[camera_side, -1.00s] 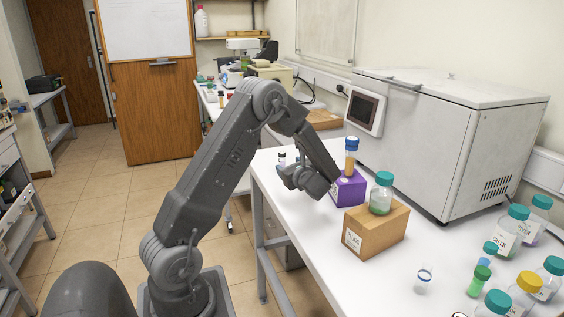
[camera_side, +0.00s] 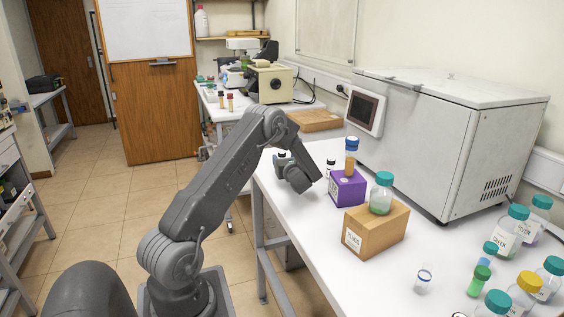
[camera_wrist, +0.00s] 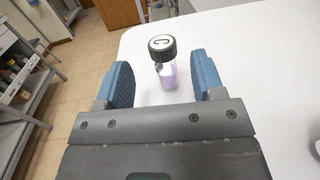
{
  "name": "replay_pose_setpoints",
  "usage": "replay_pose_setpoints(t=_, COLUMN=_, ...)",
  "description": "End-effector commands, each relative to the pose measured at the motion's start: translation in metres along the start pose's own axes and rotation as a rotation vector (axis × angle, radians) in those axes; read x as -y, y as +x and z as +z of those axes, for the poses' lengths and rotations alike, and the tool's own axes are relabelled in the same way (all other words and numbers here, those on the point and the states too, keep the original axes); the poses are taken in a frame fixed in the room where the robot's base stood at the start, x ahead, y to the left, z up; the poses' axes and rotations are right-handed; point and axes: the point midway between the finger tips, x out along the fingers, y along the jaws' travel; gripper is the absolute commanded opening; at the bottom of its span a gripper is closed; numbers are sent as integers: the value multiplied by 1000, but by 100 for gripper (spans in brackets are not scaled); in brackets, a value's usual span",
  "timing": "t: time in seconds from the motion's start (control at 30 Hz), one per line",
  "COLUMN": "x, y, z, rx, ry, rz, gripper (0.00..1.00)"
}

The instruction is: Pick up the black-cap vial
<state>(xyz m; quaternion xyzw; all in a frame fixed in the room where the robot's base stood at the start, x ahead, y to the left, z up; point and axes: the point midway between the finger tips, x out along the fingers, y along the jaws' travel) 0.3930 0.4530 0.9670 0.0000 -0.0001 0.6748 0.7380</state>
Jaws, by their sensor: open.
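The black-cap vial (camera_wrist: 168,76) stands upright on the white table in the wrist view. My gripper (camera_wrist: 161,70) is open, with a blue finger on each side. The vial shows in the gap between the fingertips, with space on both sides; how far in it stands I cannot tell. In the side view my gripper (camera_side: 288,168) is low over the table's far left corner, and a dark cap (camera_side: 281,155) shows beside it, the rest mostly hidden.
Another dark-capped vial (camera_side: 330,169) stands right of my gripper. Beside it are a purple block (camera_side: 347,189) with a blue-capped vial (camera_side: 351,157) and a wooden block (camera_side: 376,232) with a teal-capped jar (camera_side: 381,194). Several bottles crowd the near right.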

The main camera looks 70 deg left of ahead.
Motion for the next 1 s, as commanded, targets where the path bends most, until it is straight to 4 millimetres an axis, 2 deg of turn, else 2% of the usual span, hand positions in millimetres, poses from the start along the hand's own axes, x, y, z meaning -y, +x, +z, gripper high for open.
replay_pose_setpoints(t=0.2, x=2, y=33, z=0, rx=0, ry=0, rz=4, gripper=62)
replay_pose_setpoints(t=0.3, x=2, y=43, z=0, rx=0, ry=-1, rz=4, gripper=62)
replay_pose_setpoints(t=0.6, x=3, y=46, z=0, rx=-1, ry=0, rz=1, gripper=61)
replay_pose_setpoints(t=1.0, x=3, y=46, z=0, rx=0, ry=0, rz=2, gripper=23)
